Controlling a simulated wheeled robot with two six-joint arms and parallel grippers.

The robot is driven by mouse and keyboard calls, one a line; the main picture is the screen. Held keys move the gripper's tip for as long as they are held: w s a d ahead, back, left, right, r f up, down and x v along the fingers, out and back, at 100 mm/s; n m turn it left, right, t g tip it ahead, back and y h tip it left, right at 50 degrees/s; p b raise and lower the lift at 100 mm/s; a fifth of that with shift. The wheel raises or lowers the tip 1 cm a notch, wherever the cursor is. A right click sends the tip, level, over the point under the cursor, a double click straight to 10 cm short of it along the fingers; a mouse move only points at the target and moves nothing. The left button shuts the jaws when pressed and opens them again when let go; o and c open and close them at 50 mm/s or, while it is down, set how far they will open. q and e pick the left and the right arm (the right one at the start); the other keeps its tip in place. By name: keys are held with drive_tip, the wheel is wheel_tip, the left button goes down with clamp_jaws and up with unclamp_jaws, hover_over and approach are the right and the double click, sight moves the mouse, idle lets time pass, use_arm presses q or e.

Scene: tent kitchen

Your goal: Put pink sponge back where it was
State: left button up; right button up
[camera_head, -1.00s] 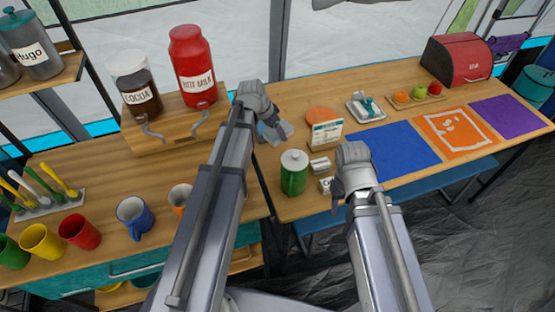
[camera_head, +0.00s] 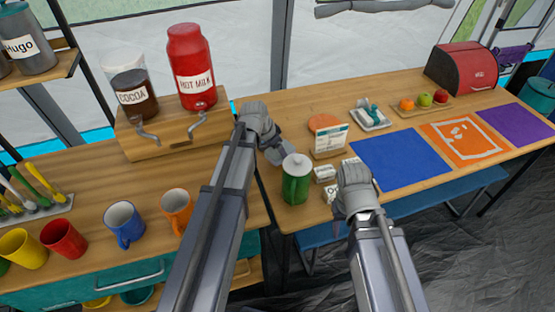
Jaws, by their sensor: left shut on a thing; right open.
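My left gripper (camera_head: 275,152) is shut at the back of the counter, just behind the green lidded canister (camera_head: 296,186). A small pinkish patch showed at its fingertips a second ago; the pink sponge itself is not clearly visible now, hidden by the gripper. My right gripper (camera_head: 354,192) is open above the front edge of the right table, beside small white labelled blocks (camera_head: 324,174), and its fingertips are hard to make out.
An orange round item (camera_head: 322,121) stands behind a white-and-green card on a wooden base. A tray (camera_head: 371,123), blue mat (camera_head: 400,157), orange mat (camera_head: 477,150) and fruit board (camera_head: 405,110) lie to the right. Cocoa and hot milk dispensers (camera_head: 191,75) and mugs (camera_head: 123,222) stand left.

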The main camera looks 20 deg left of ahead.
sight(277, 156)
use_arm(q)
drive_tip(key=shift+f+b, duration=1.1)
drive_tip(key=shift+f, duration=0.45)
use_arm(e)
drive_tip(key=shift+f, duration=1.5)
use_arm(q)
drive_tip(key=shift+f, duration=0.1)
use_arm(e)
drive_tip(key=shift+f, duration=0.1)
use_arm(q)
drive_tip(key=shift+f, duration=0.15)
drive_tip(key=o, duration=1)
drive_tip(key=shift+o, duration=0.2)
drive_tip(key=shift+p+v, duration=0.65)
drive_tip(key=shift+v, duration=0.3)
drive_tip(key=p+v, duration=0.9)
drive_tip(key=v, duration=0.1)
drive_tip(key=shift+r+p, duration=0.3)
drive_tip(key=shift+p, duration=0.1)
use_arm(e)
wheel_tip(277, 156, up, 11)
drive_tip(key=shift+r, duration=0.2)
